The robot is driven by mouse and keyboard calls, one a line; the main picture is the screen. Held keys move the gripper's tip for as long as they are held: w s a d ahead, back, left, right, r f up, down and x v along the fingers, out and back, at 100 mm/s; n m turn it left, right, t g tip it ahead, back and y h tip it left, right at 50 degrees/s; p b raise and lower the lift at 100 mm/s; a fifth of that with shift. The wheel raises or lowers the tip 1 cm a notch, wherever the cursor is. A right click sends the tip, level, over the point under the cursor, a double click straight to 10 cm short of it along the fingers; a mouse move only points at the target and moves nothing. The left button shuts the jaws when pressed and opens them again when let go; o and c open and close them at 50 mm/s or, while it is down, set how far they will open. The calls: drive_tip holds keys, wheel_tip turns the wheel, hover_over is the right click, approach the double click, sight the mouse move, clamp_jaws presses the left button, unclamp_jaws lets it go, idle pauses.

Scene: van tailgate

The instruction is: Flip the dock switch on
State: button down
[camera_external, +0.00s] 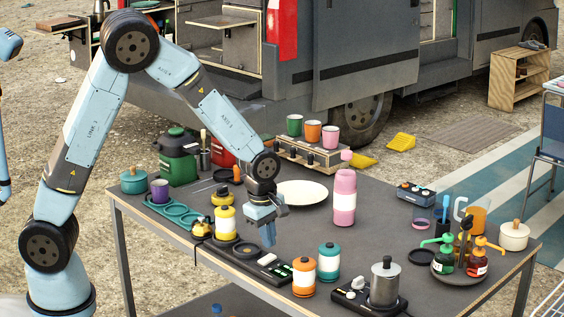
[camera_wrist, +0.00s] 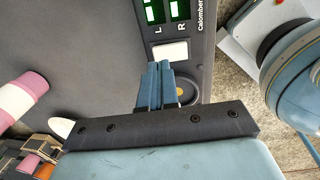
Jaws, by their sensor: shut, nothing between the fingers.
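The dock (camera_external: 281,272) is a long black unit on the grey table, near its front edge. Its white switch plate (camera_external: 267,259) sits between a round dark pad and small panels. In the wrist view the dock (camera_wrist: 202,62) shows green displays marked L and R, with the white switch (camera_wrist: 170,50) below them. My gripper (camera_external: 269,242) points down just above the dock, beside the switch. In the wrist view my shut, empty fingertips (camera_wrist: 160,70) are at the switch's lower edge and partly cover it. I cannot tell whether they touch it, or which way the switch is set.
Yellow (camera_external: 225,222), orange (camera_external: 303,277) and teal (camera_external: 328,262) canisters stand near the dock. A pink-and-white bottle (camera_external: 345,180) and a white plate (camera_external: 302,194) are behind my gripper. A device with a metal pot (camera_external: 385,285) stands to the right. The table's middle right is fairly clear.

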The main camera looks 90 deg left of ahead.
sight(270, 256)
drive_tip(key=shift+w+a+f, duration=0.15)
drive_tip(key=shift+f, duration=1.3)
drive_tip(key=shift+f, duration=0.2)
drive_tip(key=shift+s+d+r, duration=0.2)
drive_tip(key=shift+s+d, duration=0.35)
wheel_tip(270, 256, up, 14)
drive_tip(key=s+d, duration=0.1)
drive_tip(key=shift+s+d, duration=0.15)
drive_tip(key=shift+d, duration=0.05)
